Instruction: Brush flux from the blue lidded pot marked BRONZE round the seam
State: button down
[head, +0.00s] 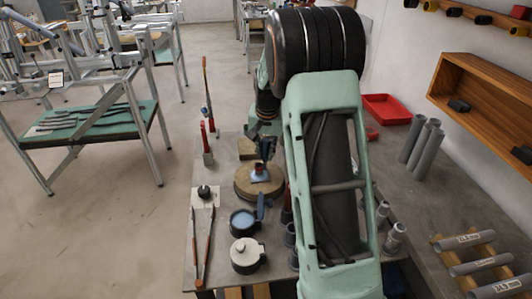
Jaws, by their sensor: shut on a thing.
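My gripper (265,153) is small in the head view, pointing down over a round wooden block (243,190). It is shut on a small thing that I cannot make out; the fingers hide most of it. A small blue piece (260,175) stands on the block right under my gripper. I cannot tell whether the held thing touches it. A dark pot with a blue inside (242,221) stands nearer, its lid (262,206) seemingly tipped up at its right. A pale grey lidded pot (246,256) stands nearer still. No marking is readable on either pot, and no seam can be made out.
Long red-handled tools (207,142) stand at the table's left edge, and tongs-like tools (198,245) lie at front left. A small dark knob (204,192) sits on a pale square. Grey fittings (394,238) stand at the right. My arm hides the table's right part.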

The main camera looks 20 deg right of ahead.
jog(key=shift+s, duration=0.1)
jog(key=shift+s+a+b, duration=0.15)
jog(key=shift+s+b, duration=0.25)
jog(key=shift+s, duration=0.4)
jog(key=shift+w+f+p, duration=0.1)
jog(key=shift+w+p, duration=0.2)
jog(key=shift+w, duration=0.55)
jog(key=shift+s, duration=0.25)
jog(key=shift+s+b, duration=0.4)
jog(key=shift+s, duration=0.2)
jog(key=shift+w+p, duration=0.35)
jog(key=shift+w, duration=0.5)
jog(key=shift+s+b, duration=0.4)
jog(key=shift+s, duration=0.45)
